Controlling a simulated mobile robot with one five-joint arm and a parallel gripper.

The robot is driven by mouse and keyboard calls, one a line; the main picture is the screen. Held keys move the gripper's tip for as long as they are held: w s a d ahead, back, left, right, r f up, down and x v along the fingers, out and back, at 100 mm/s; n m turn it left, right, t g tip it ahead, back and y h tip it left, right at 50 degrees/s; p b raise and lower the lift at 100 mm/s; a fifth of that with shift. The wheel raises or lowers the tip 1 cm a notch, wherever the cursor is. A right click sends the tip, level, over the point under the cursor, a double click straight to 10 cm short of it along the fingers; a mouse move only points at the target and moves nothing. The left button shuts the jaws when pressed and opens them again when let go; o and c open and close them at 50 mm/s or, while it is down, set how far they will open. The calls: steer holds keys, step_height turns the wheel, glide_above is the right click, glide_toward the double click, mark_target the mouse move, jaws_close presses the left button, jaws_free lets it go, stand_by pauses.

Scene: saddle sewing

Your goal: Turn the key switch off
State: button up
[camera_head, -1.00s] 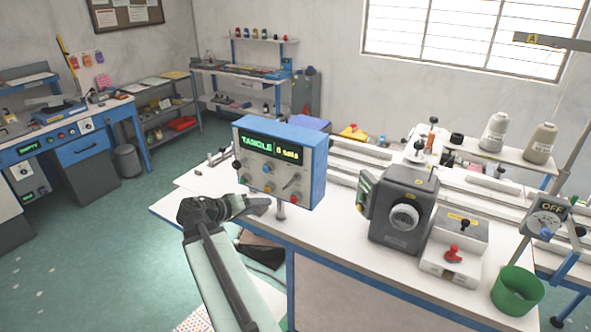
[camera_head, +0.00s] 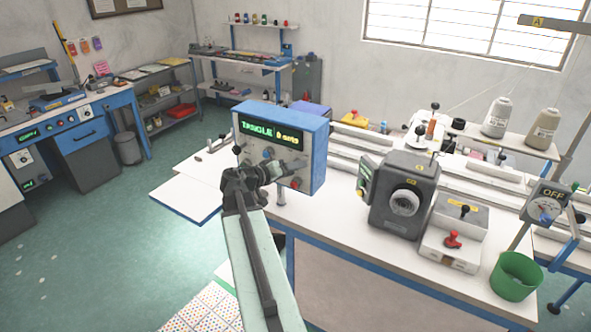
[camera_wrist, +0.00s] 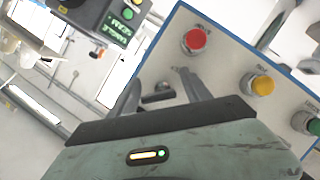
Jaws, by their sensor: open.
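The blue-edged control box (camera_head: 318,130) stands on a post at the table's left part, with a lit green display reading TANGLE. In the wrist view its pale panel (camera_wrist: 222,70) is close and tilted. A small dark part, likely the key switch (camera_wrist: 158,92), shows on the panel between my fingers; its exact turn is hard to tell. My gripper (camera_head: 280,170) is in front of the panel's lower half and hides part of it. In the wrist view my gripper (camera_wrist: 160,90) is open, one finger on either side of the dark part; I cannot tell whether they touch it.
Red (camera_wrist: 193,41), yellow (camera_wrist: 258,85) and green (camera_wrist: 308,122) buttons lie beside the fingers. A grey machine (camera_head: 404,190) stands right of the box, with a green bin (camera_head: 515,276) farther right. A separate switch box (camera_head: 546,205) reads OFF.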

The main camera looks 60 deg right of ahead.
jaws_close()
steer(key=shift+d+r, duration=0.1)
steer(key=shift+d, duration=0.35)
steer(key=shift+a+f, duration=0.2)
steer(key=shift+a, duration=0.05)
steer(key=shift+a+f+n+b, duration=0.1)
steer(key=shift+a+n+b, duration=0.05)
steer(key=shift+n+b, duration=0.2)
steer(key=shift+n+g+h+b, duration=0.4)
steer(key=shift+n+g+b, duration=0.3)
steer(key=shift+n+b, duration=0.4)
steer(key=shift+s+a+r+n+h+b, duration=0.15)
steer(key=shift+n+h+b, duration=0.7)
steer(key=shift+n+b, duration=1.05)
steer(key=shift+w+d+r+n+h+b, duration=0.1)
steer(key=shift+r+n+h+b, duration=0.2)
steer(key=shift+n+h+b, duration=1.55)
steer(key=shift+s+a+r+n+y+b, duration=0.15)
steer(key=shift+n+b, duration=0.55)
steer(key=shift+n, duration=2.5)
steer(key=shift+w+d+r, duration=0.1)
